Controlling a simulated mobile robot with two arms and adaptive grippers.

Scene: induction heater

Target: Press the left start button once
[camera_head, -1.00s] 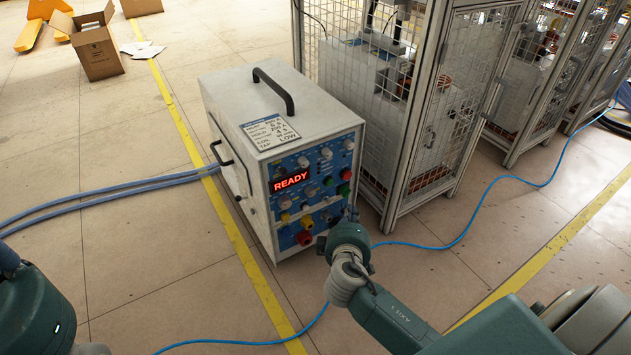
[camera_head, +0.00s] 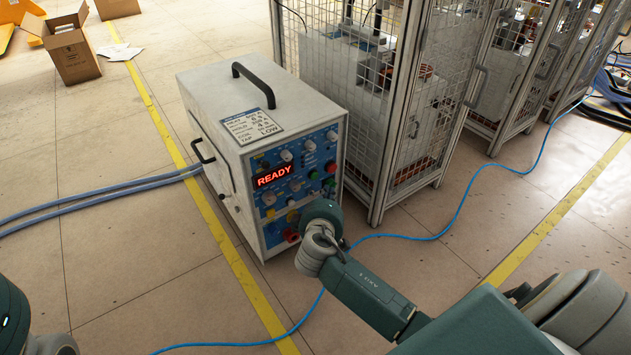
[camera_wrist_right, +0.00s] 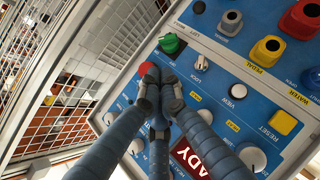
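In the head view my right wrist hides the fingers and the lower panel. My left gripper is out of view.
The white heater box (camera_head: 240,95) shows READY on its red display (camera_head: 273,176). A mesh cage (camera_head: 400,110) stands close on its right. A blue cable (camera_head: 455,215) crosses the floor. A cardboard box (camera_head: 72,48) is far left.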

